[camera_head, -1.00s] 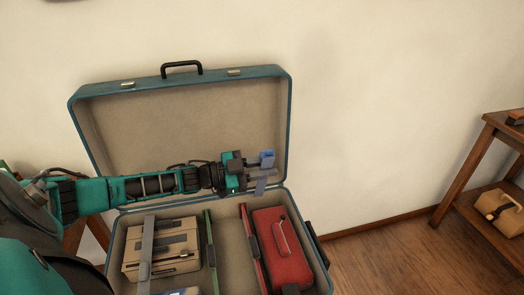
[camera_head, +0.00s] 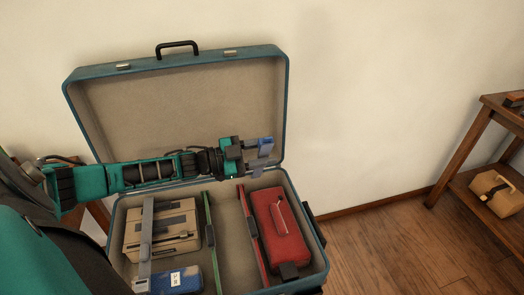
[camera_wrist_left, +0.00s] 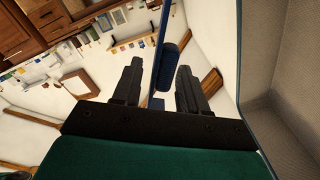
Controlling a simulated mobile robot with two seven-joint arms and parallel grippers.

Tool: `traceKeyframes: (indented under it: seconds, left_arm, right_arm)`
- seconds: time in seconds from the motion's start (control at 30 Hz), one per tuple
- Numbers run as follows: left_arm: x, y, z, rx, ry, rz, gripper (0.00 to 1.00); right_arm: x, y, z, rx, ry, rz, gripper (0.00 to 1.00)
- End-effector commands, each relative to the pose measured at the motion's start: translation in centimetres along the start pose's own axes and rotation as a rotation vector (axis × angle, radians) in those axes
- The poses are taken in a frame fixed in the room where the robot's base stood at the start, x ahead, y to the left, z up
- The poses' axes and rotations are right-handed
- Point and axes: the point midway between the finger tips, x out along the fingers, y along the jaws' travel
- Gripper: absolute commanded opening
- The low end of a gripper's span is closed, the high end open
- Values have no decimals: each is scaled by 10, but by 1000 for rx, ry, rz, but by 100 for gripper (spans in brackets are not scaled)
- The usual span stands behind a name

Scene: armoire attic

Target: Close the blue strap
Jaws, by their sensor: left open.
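The open teal suitcase (camera_head: 318,255) has its lid (camera_head: 180,110) standing up against the wall side. My left gripper (camera_head: 262,153) is open in front of the lid's lower right part. A blue piece of the blue strap (camera_head: 265,142) shows at its fingertips. In the left wrist view, the blue strap (camera_wrist_left: 162,40) runs upright between the two spread fingers of the left gripper (camera_wrist_left: 160,88), with a dark blue block (camera_wrist_left: 171,58) on it. I cannot tell whether a finger touches it. The strap's lower end is not clear. My right gripper is not in view.
Inside the suitcase are a beige case (camera_head: 133,238) under a grey strap (camera_head: 146,225), a blue box (camera_head: 178,280) and a red case (camera_head: 282,238). A green strap (camera_head: 211,240) and a red strap (camera_head: 249,235) run between them. A wooden shelf (camera_head: 465,150) stands right.

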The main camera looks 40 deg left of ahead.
Motion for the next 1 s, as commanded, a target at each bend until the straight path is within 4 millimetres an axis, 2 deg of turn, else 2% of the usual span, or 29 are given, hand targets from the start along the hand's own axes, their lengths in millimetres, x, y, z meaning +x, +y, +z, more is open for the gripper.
traceKeyframes:
  seconds: [0.13,0.27,0.6,0.73,1.0]
  left_arm:
    - [-6,0,0,0,-2,0,43]
    - [-23,0,0,-2,-5,1,43]
    - [-92,0,0,-2,-6,2,43]
    - [-111,0,0,-1,-4,1,43]
    - [-129,0,0,0,0,0,43]
  right_arm:
    - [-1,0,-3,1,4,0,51]
    - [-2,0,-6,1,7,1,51]
    - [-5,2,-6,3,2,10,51]
    - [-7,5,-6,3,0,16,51]
    - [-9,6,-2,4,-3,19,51]
